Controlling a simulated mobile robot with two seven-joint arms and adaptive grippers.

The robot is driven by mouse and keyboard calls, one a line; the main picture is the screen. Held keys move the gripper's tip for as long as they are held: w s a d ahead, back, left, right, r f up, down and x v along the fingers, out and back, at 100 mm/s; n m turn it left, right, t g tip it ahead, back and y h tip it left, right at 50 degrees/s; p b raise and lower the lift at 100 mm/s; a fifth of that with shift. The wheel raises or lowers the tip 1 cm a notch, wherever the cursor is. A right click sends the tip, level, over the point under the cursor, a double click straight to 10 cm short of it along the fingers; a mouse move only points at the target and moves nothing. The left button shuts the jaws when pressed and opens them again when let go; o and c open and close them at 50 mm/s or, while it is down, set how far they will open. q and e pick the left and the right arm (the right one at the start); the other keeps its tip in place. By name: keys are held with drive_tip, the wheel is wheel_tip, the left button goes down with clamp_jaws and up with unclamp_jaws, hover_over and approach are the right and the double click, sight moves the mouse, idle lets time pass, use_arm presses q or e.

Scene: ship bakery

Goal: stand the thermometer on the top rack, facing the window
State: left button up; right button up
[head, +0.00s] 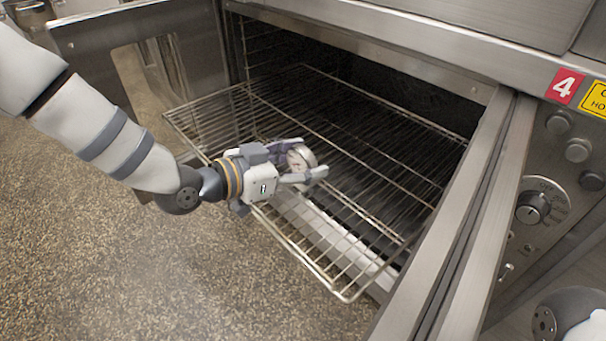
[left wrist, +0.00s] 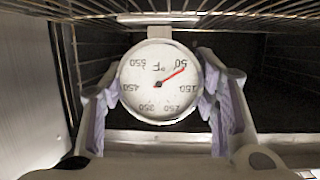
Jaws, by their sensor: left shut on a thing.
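The thermometer (head: 301,158) is a round metal dial, held over the front part of the pulled-out oven rack (head: 333,279). My left gripper (head: 302,166) is shut on it, with a finger on each side. In the left wrist view the white dial (left wrist: 158,82) faces the camera, its numbers upside down and its red needle near 50. Its flat foot (left wrist: 158,18) is at the top of that picture, close to the rack bars; I cannot tell whether it touches them. My right gripper is not in view.
The open oven door (head: 140,65) with its window stands at the left. The oven's side frame (head: 465,215) and control knobs (head: 533,207) are at the right. The rack's bars around the gripper are bare, and the oven inside is dark.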

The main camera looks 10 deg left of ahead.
use_arm(q)
wheel_tip(320, 180, down, 3)
drive_tip(key=shift+f+b, duration=0.15)
drive_tip(key=shift+b, duration=0.25)
drive_tip(key=shift+r, duration=0.2)
drive_tip(key=shift+f, duration=0.15)
drive_tip(key=o, duration=1.2)
